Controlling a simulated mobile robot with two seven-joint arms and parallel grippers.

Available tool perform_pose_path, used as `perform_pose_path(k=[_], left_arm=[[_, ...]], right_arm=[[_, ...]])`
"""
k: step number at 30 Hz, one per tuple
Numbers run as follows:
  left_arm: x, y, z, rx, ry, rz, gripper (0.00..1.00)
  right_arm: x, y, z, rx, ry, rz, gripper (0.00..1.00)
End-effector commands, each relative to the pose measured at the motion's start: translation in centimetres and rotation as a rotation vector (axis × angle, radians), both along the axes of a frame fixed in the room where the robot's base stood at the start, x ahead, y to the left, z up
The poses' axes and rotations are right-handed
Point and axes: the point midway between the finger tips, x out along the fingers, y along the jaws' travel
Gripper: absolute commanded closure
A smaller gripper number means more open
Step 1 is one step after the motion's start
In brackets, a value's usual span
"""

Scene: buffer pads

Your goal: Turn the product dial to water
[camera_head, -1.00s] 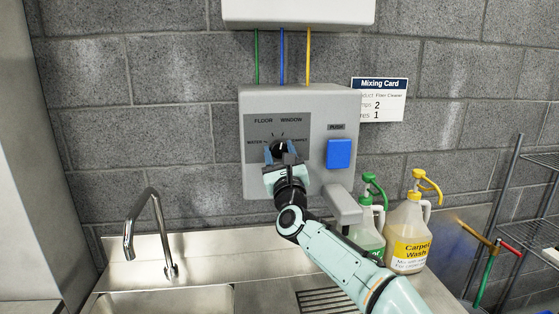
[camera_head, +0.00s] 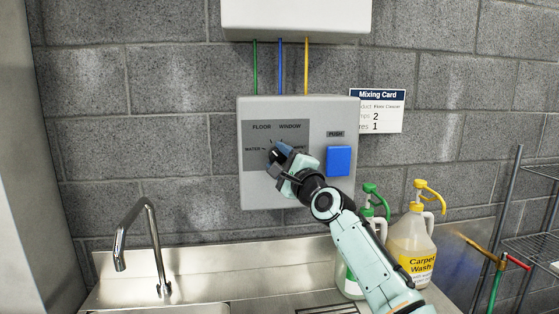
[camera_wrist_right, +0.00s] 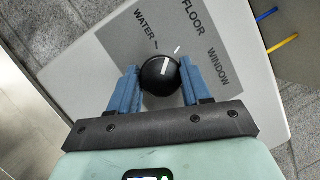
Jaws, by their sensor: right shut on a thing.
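The product dial (camera_wrist_right: 152,82) is a round black knob with a white pointer line on a grey label plate. It also shows partly behind my fingers in the head view (camera_head: 273,157). My right gripper (camera_head: 281,156) has its blue fingers on either side of the knob and is shut on it. In the wrist view the pointer lies between the WATER mark (camera_wrist_right: 155,46) and the FLOOR mark (camera_wrist_right: 178,50). The WATER label (camera_head: 252,149) is left of the dial in the head view. The gripper hides the label at the dial's right. My left gripper is not in view.
The grey dispenser box (camera_head: 305,190) also carries a blue push button (camera_head: 339,161). A mixing card (camera_head: 378,110) hangs at its right. A Carpet Wash jug (camera_head: 409,248) stands beside my arm. A faucet (camera_head: 155,245) and a wire rack (camera_head: 532,250) stand at the sides.

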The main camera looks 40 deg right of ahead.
Motion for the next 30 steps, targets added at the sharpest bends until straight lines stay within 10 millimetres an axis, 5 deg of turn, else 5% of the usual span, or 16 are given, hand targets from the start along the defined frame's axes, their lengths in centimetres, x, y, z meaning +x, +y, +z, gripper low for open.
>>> perform_pose_path(k=[15,30], left_arm=[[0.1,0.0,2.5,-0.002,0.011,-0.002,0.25],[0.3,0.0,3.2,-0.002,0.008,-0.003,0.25]], right_arm=[[-0.1,-0.2,0.5,-0.336,0.18,-0.005,0.82],[-0.2,-0.2,0.5,-0.422,0.225,-0.006,0.82]])
